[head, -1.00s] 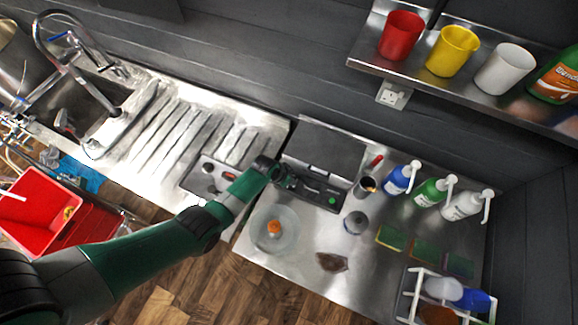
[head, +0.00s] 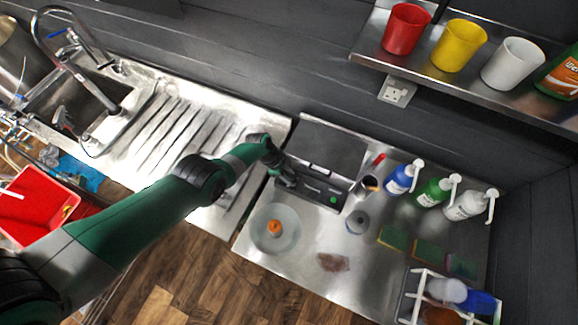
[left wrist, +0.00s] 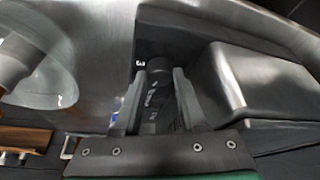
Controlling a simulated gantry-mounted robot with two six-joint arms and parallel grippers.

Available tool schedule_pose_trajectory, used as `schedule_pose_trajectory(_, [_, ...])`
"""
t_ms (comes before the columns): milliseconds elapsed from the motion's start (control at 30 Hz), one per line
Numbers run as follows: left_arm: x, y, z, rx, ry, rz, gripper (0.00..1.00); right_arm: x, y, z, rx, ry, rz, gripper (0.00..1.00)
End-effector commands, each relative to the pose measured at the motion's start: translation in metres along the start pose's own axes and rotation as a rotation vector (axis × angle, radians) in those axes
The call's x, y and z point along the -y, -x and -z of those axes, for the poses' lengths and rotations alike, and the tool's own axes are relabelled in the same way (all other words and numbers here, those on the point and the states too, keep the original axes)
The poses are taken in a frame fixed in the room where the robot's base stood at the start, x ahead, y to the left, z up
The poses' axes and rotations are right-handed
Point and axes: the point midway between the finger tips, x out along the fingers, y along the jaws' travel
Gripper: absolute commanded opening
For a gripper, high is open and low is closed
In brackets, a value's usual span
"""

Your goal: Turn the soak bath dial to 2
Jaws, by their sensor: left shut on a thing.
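The soak bath (head: 330,150) is a grey metal box with a dark front panel and a small green light, at the back of the steel counter. My left gripper (head: 288,181) is at the left end of that front panel. In the left wrist view the left gripper (left wrist: 157,100) has its fingers on either side of a dark dial (left wrist: 157,72) and is shut on it. A white mark that looks like a 3 shows beside the dial. The dial's pointer and setting cannot be made out. My right gripper is not in view.
A glass bowl (head: 274,229) with an orange-topped item stands in front of the bath. A white caddy (head: 412,290) stands at the front right. A sink drainer (head: 170,130) lies left.

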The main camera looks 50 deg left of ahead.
Motion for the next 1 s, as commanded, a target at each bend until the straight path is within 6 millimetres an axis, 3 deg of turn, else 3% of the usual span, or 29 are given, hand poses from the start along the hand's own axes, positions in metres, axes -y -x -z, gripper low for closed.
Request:
schedule_pose_trajectory(667, [0.0004,-0.0005,-0.0009,0.0,-0.07,-0.026,0.0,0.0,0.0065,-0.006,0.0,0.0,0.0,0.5])
schedule_pose_trajectory(700, [0.0003,-0.0005,-0.0009,0.001,-0.07,-0.026,0.43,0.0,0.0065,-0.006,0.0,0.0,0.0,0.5])
schedule_pose_trajectory(867, [0.0003,-0.0003,-0.0007,0.0,-0.07,-0.026,0.71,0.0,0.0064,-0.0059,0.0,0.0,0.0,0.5])
schedule_pose_trajectory(1000, [0.0003,-0.0002,-0.0005,0.0,-0.07,-0.026,0.71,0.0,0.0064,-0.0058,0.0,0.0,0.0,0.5])
